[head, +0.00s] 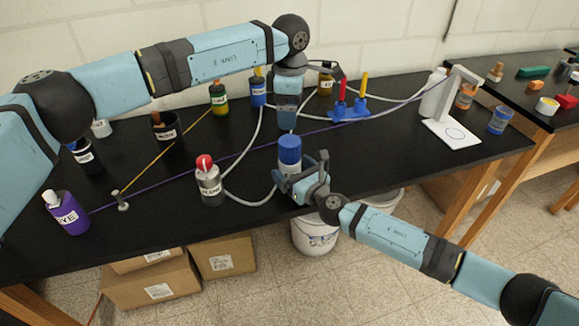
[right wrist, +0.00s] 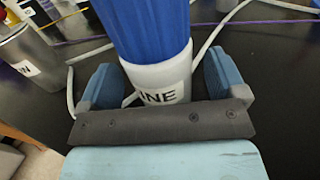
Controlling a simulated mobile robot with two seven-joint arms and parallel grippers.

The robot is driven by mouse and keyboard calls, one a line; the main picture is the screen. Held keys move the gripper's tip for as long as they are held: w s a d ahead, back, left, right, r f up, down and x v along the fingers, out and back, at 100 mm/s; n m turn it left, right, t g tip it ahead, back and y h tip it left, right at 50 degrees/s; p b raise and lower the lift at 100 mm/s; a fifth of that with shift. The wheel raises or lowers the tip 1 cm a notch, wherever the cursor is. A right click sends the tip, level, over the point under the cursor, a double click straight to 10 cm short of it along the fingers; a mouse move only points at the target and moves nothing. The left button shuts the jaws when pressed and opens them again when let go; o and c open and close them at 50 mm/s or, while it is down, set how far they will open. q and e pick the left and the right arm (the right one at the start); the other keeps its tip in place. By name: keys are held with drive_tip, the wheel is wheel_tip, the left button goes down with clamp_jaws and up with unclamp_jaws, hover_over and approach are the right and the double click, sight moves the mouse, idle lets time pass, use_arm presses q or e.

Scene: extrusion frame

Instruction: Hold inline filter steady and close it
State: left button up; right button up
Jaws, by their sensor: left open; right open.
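The inline filter (head: 289,152) stands upright near the front edge of the black table, with a ribbed blue cap on a white body. In the right wrist view the filter (right wrist: 158,75) shows its white body, with part of a label ending in "INE". My right gripper (head: 303,174) is open, with its blue fingers on either side of the white body; a gap shows beside the fingers in the right wrist view (right wrist: 163,88). My left gripper (head: 287,126) points down just above the blue cap, apparently clear of it. Its fingers are hard to make out.
A grey canister with a red top (head: 208,182) stands left of the filter, with a pale hose (head: 245,201) running between them. A blue rack with colored markers (head: 348,112) and a white stand (head: 452,132) are behind right. Purple and yellow cords cross the left table.

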use_arm(q)
drive_tip(key=shift+r+p, duration=0.3)
drive_tip(key=shift+r, duration=0.15)
use_arm(e)
drive_tip(key=v, duration=1.2)
